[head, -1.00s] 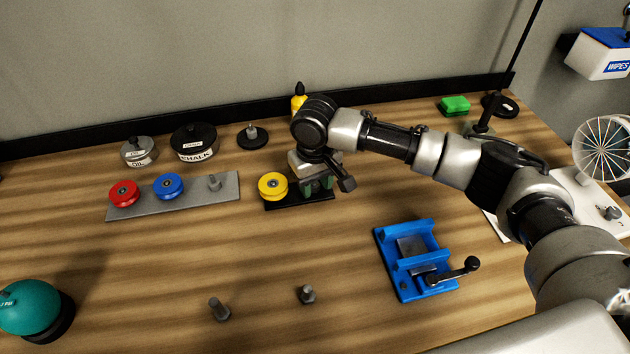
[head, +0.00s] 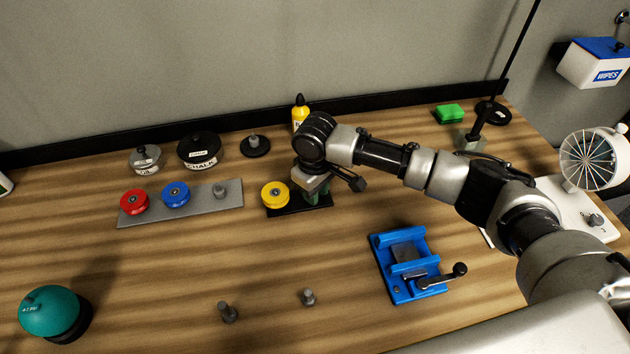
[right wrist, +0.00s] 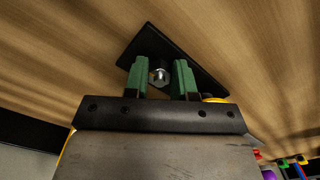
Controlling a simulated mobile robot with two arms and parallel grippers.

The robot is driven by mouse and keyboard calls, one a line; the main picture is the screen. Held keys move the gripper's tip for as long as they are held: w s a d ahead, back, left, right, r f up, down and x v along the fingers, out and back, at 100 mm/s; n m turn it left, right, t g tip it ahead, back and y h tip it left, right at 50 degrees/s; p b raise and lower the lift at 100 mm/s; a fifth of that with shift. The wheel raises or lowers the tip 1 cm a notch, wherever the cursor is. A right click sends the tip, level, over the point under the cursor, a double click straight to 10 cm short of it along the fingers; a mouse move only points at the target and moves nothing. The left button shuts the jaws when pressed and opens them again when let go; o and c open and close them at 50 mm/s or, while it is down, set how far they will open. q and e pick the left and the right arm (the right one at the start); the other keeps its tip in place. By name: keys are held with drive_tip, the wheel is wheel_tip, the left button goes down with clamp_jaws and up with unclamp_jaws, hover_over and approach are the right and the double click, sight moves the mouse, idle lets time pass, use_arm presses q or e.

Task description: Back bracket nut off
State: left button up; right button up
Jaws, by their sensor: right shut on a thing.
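My right gripper (right wrist: 160,78) points down over the right part of a black plate (head: 283,209), which lies on the bench. Its green fingers are shut on a grey metal nut (right wrist: 159,76) in the right wrist view. In the head view my gripper and wrist hide the nut. A yellow wheel (head: 275,195) sits on the left part of the same plate, beside the gripper. I cannot tell whether the nut is turned or lifted. My left gripper is not in view.
A grey plate (head: 208,206) with a red wheel (head: 134,202), a blue wheel (head: 176,194) and a grey post lies left. A blue vise (head: 408,265) stands in front right. Two loose bolts (head: 228,312) (head: 308,297) are near the front. A yellow bottle (head: 300,114) stands behind my wrist.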

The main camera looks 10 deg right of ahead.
drive_tip(key=n+p, duration=0.2)
drive_tip(key=shift+r+n, duration=0.25)
drive_tip(key=shift+n, duration=0.05)
drive_tip(key=shift+w+f+n+p, duration=0.1)
drive_tip(key=shift+n+p, duration=0.5)
drive_tip(key=shift+n, duration=0.5)
drive_tip(key=o, duration=0.9)
drive_tip(key=shift+f, duration=0.1)
wheel_tip(320, 180, up, 11)
drive_tip(key=shift+f+b, duration=0.1)
drive_tip(key=shift+b, duration=0.45)
